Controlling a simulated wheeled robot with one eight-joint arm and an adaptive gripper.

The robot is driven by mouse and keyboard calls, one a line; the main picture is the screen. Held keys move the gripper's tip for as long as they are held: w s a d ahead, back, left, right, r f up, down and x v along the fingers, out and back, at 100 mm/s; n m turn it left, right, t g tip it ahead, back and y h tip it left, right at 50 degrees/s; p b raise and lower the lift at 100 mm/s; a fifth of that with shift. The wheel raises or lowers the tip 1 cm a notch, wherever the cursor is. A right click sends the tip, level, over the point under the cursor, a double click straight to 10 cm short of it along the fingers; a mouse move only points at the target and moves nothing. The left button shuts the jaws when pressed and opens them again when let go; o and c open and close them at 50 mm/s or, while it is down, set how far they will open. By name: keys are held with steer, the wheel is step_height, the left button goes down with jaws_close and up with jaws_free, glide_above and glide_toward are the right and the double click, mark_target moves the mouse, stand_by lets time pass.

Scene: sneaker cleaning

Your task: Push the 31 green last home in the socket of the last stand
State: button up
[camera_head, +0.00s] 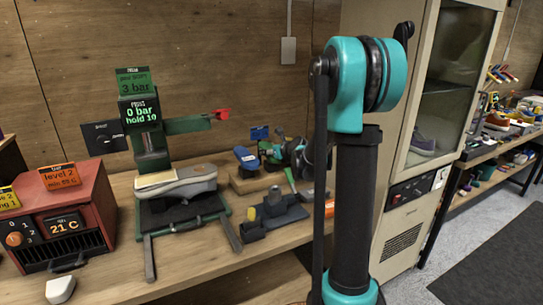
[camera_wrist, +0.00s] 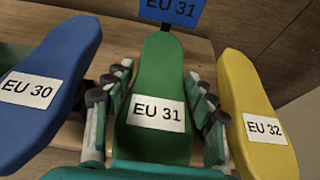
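The green last (camera_wrist: 160,95), labelled EU 31, is in the middle of the wrist view, below a blue EU 31 sign (camera_wrist: 172,10). My gripper (camera_wrist: 157,78) has one jointed finger along each side of it. The fingers lie close to the last, but whether they press on it is unclear. A blue EU 30 last (camera_wrist: 50,85) is at the left and a yellow EU 32 last (camera_wrist: 258,115) at the right. In the head view my gripper (camera_head: 283,150) is over the wooden last stand (camera_head: 250,183), beside the blue last (camera_head: 246,158). The socket is hidden.
Left of the stand, a shoe (camera_head: 180,182) lies in a green press (camera_head: 150,150) whose display reads 0 bar. A red heater box (camera_head: 62,225) is at the far left. A grey block with yellow parts (camera_head: 280,213) stands in front of the stand.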

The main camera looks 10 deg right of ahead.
steer(key=c, duration=0.9)
